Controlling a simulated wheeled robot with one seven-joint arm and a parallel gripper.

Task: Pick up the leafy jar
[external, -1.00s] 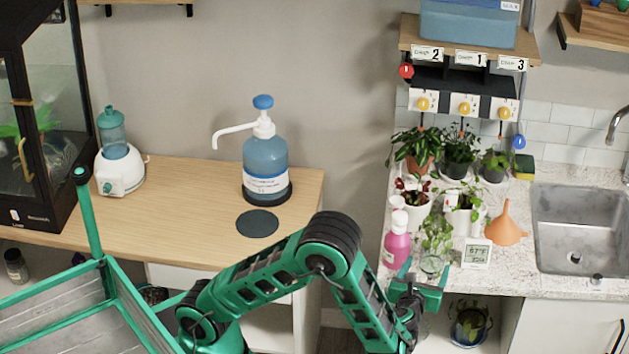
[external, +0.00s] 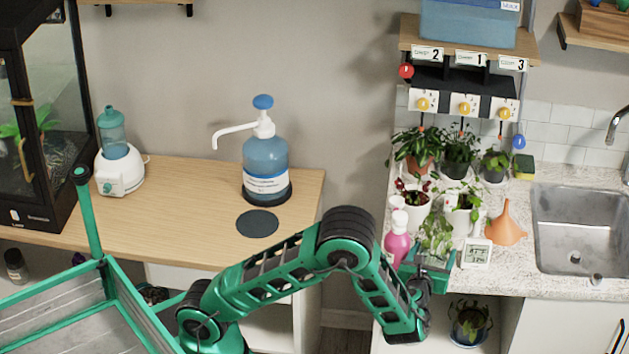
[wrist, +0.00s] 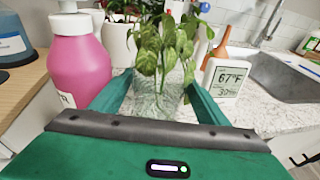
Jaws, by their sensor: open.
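The leafy jar (wrist: 157,98) is a clear glass jar with green leafy stems, standing on the speckled counter near its front edge. In the external view its leaves (external: 437,233) show above my gripper, which hides most of the glass. My gripper (external: 430,254) is open at the counter's front edge. In the wrist view its two green fingers (wrist: 158,92) reach forward on either side of the jar, and the jar stands between them. I cannot tell whether either finger touches the glass.
A pink pump bottle (wrist: 80,65) stands close on the left. A white thermometer display (wrist: 226,78) stands close on the right, with an orange funnel (external: 507,226) behind it. Several potted plants (external: 458,155) stand behind. The sink (external: 580,230) is further right.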

